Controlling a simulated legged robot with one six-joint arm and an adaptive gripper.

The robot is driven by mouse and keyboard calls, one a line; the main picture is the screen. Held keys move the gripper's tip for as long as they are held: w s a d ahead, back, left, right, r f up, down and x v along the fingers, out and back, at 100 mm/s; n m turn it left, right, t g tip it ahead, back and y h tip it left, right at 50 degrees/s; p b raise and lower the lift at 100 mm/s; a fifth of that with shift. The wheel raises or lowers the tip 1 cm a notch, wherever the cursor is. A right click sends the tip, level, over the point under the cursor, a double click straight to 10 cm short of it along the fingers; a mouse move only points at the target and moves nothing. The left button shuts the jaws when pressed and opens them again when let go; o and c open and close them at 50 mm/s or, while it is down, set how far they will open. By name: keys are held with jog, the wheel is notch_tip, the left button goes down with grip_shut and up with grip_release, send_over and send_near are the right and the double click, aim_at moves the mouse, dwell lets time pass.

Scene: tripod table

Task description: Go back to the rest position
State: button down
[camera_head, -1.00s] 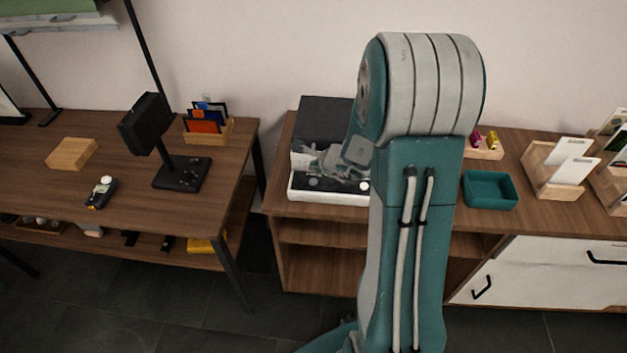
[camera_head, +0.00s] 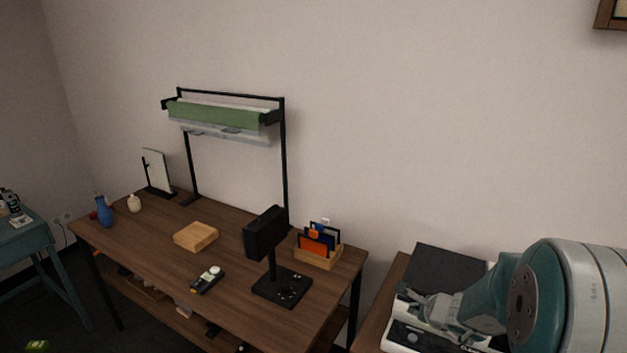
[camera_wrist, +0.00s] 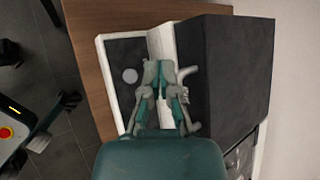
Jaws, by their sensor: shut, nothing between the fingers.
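My gripper (camera_head: 437,308) is at the lower right of the head view, at the end of my teal and grey arm. It is over a black and white machine (camera_head: 452,262). In the wrist view my gripper (camera_wrist: 160,68) points up the picture with its fingers together and nothing between them. The machine (camera_wrist: 236,75) lies beyond and to the right of the fingers. I cannot tell whether the fingers touch it. My arm hides the machine's right part in the head view.
A wooden table (camera_head: 150,240) stands left of the machine. It holds a black stand (camera_head: 266,235), a card holder (camera_head: 318,258), a wooden block (camera_head: 196,236), a handheld device (camera_head: 207,279) and a blue vase (camera_head: 104,211). A roll rack (camera_head: 220,113) rises behind. Dark floor (camera_wrist: 45,65) is left of the cabinet.

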jog(key=s+a+r+n+g+y, duration=0.25)
jog(key=s+a+r+n, duration=0.55)
jog(key=a+r+n, duration=0.4)
jog(key=s+r+n+h, duration=0.2)
jog(key=s+n, duration=0.4)
jog(key=s, duration=0.2)
jog(key=s+a+r+n+g+h, duration=0.1)
jog(key=s+n+h, duration=0.1)
jog(key=s+n, duration=0.4)
jog(key=shift+s+r, duration=0.4)
jog(key=shift+s, duration=1.05)
